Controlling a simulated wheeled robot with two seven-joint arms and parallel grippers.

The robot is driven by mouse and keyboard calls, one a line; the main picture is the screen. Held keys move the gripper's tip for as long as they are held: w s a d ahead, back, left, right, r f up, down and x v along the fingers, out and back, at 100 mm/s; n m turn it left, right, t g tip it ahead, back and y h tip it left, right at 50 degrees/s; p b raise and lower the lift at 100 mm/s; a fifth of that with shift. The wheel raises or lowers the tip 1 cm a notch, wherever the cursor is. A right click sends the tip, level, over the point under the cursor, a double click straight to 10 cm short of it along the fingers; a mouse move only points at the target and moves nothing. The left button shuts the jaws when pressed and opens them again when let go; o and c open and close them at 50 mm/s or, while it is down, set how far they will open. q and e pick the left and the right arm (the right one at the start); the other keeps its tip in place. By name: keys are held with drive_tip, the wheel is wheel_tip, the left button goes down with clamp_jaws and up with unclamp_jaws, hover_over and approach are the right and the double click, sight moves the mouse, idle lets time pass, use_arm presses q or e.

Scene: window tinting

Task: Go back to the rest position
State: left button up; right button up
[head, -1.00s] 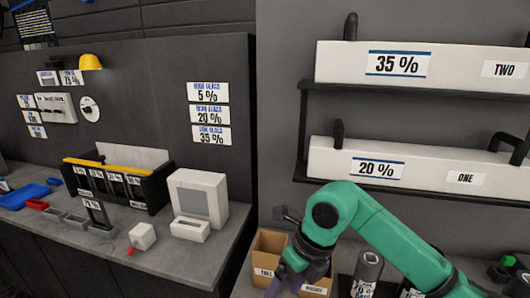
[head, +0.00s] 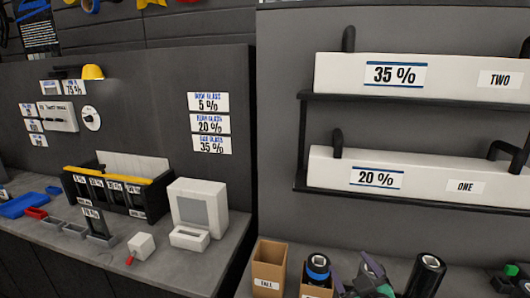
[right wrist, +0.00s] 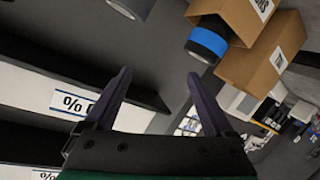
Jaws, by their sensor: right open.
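My right gripper (head: 372,272) is low in the head view, right of the cardboard boxes. In the right wrist view its two fingers (right wrist: 159,76) are spread, with nothing between them. A roll with a blue band and dark top (head: 318,266) stands in the right cardboard box (head: 316,291); this blue-banded roll also shows in the right wrist view (right wrist: 206,44), apart from the fingers. The left cardboard box (head: 268,270) is labelled TALL. My left gripper is not in view.
A dark roll (head: 427,272) stands right of my right gripper. Above are shelves with white boxes marked 20 % (head: 430,180) and 35 % (head: 450,75). A counter at left holds a white device (head: 198,205) and a black rack (head: 118,190).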

drive_tip(key=s+d+f+m+g, duration=0.3)
drive_tip(key=s+f+g, duration=0.8)
drive_tip(key=s+f, duration=0.75)
drive_tip(key=s+f+g, duration=0.1)
drive_tip(key=s+f, duration=0.2)
drive_tip(key=f, duration=1)
drive_tip(key=s+f+g, duration=0.1)
drive_tip(key=s+f, duration=0.1)
drive_tip(key=f, duration=1.1)
drive_tip(key=s+d+f+g, duration=0.1)
drive_tip(key=s+d+f, duration=0.2)
drive_tip(key=s+f, duration=0.8)
drive_tip(key=s, duration=0.4)
drive_tip(key=shift+s+f, duration=0.15)
drive_tip(key=shift+f, duration=0.2)
